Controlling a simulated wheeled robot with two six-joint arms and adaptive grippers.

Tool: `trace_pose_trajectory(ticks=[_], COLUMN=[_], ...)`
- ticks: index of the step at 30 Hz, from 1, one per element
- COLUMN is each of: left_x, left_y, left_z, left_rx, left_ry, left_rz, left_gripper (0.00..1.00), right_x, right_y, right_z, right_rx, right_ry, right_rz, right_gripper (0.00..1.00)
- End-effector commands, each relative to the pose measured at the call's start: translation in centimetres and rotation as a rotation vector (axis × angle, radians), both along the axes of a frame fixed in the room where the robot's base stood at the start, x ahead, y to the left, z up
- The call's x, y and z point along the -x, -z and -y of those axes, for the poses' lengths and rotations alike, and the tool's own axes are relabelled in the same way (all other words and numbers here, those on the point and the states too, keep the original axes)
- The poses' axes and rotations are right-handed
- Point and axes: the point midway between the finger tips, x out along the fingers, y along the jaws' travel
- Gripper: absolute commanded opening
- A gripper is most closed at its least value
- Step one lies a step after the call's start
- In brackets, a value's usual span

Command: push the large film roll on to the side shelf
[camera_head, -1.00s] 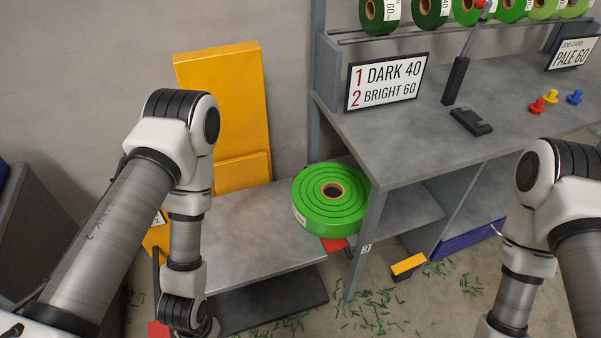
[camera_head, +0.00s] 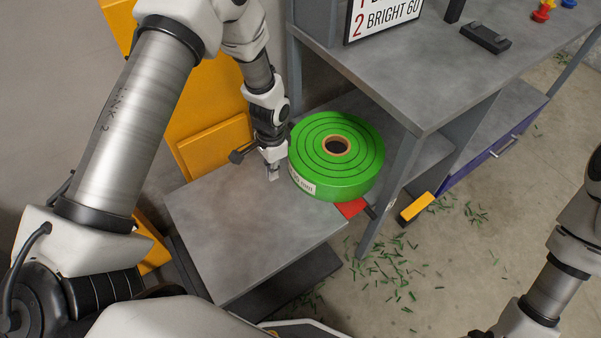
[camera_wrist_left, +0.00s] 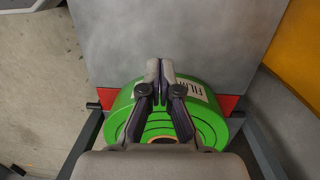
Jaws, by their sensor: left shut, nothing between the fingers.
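The large green film roll (camera_head: 362,166), with a brown core and a white label, lies flat where the bench's lower shelf meets the low grey side shelf (camera_head: 225,235). It overlaps the side shelf's right edge. My left gripper (camera_head: 272,174) is shut and empty, pointing down close to the roll's left side, low over the side shelf. In the left wrist view, its closed fingers (camera_wrist_left: 160,66) appear in front of the roll (camera_wrist_left: 208,122), with the bare side shelf (camera_wrist_left: 175,35) beyond. Contact with the roll cannot be told. My right gripper is out of view; only its arm shows.
The grey bench (camera_head: 415,85) stands at the right, its leg (camera_head: 378,205) near the roll. Red pieces (camera_head: 352,207) show under the roll. Yellow panels (camera_head: 215,145) stand behind the side shelf. Most of the side shelf's top is clear. Green scraps litter the floor.

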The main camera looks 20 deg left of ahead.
Motion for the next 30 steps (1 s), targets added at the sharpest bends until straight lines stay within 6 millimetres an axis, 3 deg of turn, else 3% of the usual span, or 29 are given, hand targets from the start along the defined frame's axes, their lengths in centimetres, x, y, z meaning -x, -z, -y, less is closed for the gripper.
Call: trace_pose_trajectory(ticks=[1, 3, 11, 25, 30], left_x=[-1.3, -2.3, -3.2, -3.0, -5.7], left_y=[0.8, 0.5, 0.4, 10.1, 9.8], left_z=[-0.2, -0.3, -0.3, -0.3, 1.2], left_rx=[0.001, 0.003, 0.005, 0.004, 0.004], left_ry=[-0.005, -0.009, -0.013, -0.013, -0.011], left_rz=[0.034, 0.063, 0.09, 0.088, 0.093], left_gripper=[0.0, 0.0, 0.0, 0.0, 0.0], right_x=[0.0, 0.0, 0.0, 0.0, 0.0], right_y=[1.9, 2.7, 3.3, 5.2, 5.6], right_z=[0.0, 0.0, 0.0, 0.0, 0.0], right_rx=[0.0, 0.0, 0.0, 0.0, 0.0], right_ry=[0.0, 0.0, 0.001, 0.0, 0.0], right_rz=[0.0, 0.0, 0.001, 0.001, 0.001], right_gripper=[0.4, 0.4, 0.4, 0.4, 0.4])
